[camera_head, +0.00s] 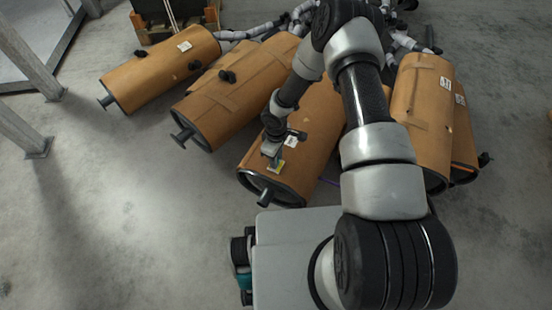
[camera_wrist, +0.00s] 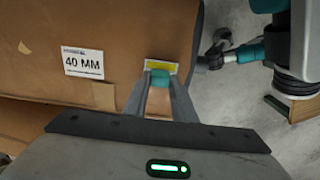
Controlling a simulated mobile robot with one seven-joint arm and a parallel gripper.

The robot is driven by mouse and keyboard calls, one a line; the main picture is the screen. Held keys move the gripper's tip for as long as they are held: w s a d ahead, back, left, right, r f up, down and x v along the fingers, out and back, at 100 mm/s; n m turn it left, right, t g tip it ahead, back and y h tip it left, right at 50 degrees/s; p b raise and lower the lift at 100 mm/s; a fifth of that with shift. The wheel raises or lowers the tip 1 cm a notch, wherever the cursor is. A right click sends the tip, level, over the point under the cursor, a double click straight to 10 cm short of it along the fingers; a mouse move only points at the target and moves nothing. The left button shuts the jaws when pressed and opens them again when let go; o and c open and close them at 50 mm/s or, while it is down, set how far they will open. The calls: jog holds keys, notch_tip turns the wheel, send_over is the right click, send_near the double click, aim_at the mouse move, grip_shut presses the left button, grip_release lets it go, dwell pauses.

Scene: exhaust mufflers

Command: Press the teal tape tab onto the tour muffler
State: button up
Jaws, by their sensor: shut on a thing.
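A brown-wrapped muffler (camera_head: 305,130) lies under my gripper (camera_head: 272,157), its round end facing the front. In the wrist view, this muffler (camera_wrist: 110,25) carries a white label (camera_wrist: 83,63) reading 40 MM. My gripper (camera_wrist: 160,82) is shut on the teal tape tab (camera_wrist: 160,74), which shows between the fingertips. The tab lies over the lower edge of a yellow and white sticker (camera_wrist: 161,66) near the muffler's end. Whether the tab touches the wrap cannot be told. I cannot read any word naming the tour muffler.
Two wrapped mufflers lie to the left, the far one (camera_head: 160,72) and the nearer one (camera_head: 230,95). Grey pipes (camera_head: 265,28) run behind. Bare concrete floor (camera_head: 110,210) is free at the left.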

jog(key=shift+f+b, duration=0.5)
jog(key=shift+b, duration=0.05)
dwell(0.4)
jog(key=shift+r, duration=0.15)
dwell(0.5)
jog(key=shift+r+p, duration=2.1)
jog(key=shift+r, duration=1.4)
